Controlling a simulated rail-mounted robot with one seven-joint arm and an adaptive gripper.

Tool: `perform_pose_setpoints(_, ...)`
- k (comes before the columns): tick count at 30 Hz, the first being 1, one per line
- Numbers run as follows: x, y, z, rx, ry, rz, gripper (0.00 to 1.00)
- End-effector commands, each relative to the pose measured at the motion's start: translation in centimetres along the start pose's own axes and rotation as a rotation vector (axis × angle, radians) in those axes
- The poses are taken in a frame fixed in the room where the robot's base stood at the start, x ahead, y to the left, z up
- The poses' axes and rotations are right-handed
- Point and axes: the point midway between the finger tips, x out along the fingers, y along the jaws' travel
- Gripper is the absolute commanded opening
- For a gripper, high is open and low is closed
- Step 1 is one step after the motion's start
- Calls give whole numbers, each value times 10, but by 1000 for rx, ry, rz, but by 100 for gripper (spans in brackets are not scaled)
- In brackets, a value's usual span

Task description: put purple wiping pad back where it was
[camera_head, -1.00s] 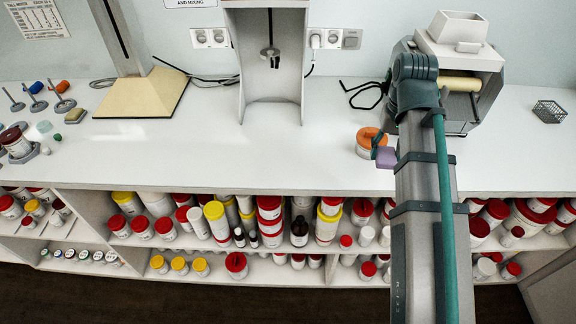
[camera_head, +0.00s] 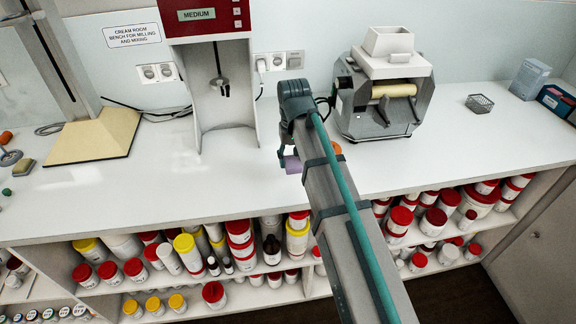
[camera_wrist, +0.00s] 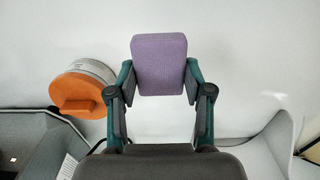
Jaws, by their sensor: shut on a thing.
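The purple wiping pad (camera_wrist: 159,64) is a small rounded block between the two fingers of my gripper (camera_wrist: 159,85) in the wrist view. The fingers press on its left and right sides. In the head view the pad (camera_head: 292,164) shows just left of my arm, and my gripper (camera_head: 284,156) is partly hidden by the arm. The pad appears to be held above the white bench (camera_head: 100,190); the exact height is hard to tell.
A jar with an orange lid (camera_wrist: 83,90) stands left of my gripper in the wrist view. The roller mill (camera_head: 385,95) is at right, a grey-white stand (camera_head: 222,100) at left. The bench front between has clear room.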

Motion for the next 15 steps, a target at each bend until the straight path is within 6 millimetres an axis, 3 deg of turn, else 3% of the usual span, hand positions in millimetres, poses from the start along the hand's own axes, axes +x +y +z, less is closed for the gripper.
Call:
perform_pose_setpoints(4, 18, -4, -16, 0, -3, 0, 18)
perform_pose_setpoints(15, 39, -7, -32, 1, -1, 0, 18)
